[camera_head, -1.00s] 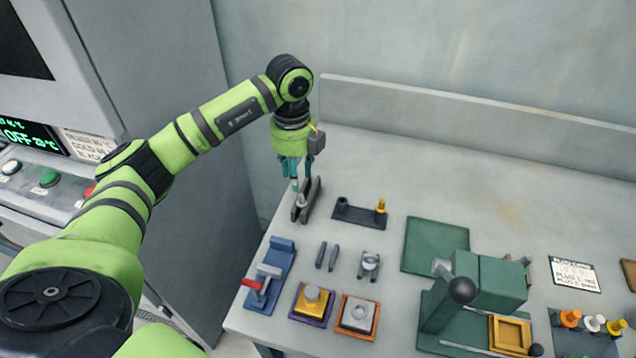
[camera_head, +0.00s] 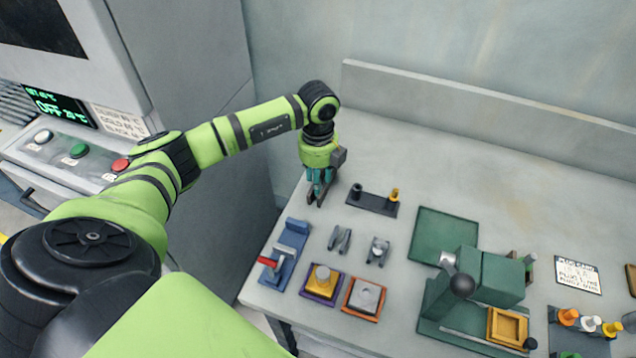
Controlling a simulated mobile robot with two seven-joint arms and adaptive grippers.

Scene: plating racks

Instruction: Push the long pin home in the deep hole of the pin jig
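A low dark block (camera_head: 371,204), which looks like the pin jig, lies on the bench right of my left gripper. A yellow-topped pin (camera_head: 393,195) stands upright at its right end and a short dark post at its left end. How deep the pin sits is too small to tell. My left gripper (camera_head: 318,190) points down over a narrow dark stand (camera_head: 313,199) near the bench's left edge. The fingers hide most of that stand, and whether they are closed on anything is unclear. My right gripper is not in view.
A blue clamp with a red handle (camera_head: 285,255), small grey brackets (camera_head: 340,240) and two coloured fixtures (camera_head: 323,284) stand in front. A green press (camera_head: 475,290) and green mat (camera_head: 442,235) lie to the right. The back of the bench is clear.

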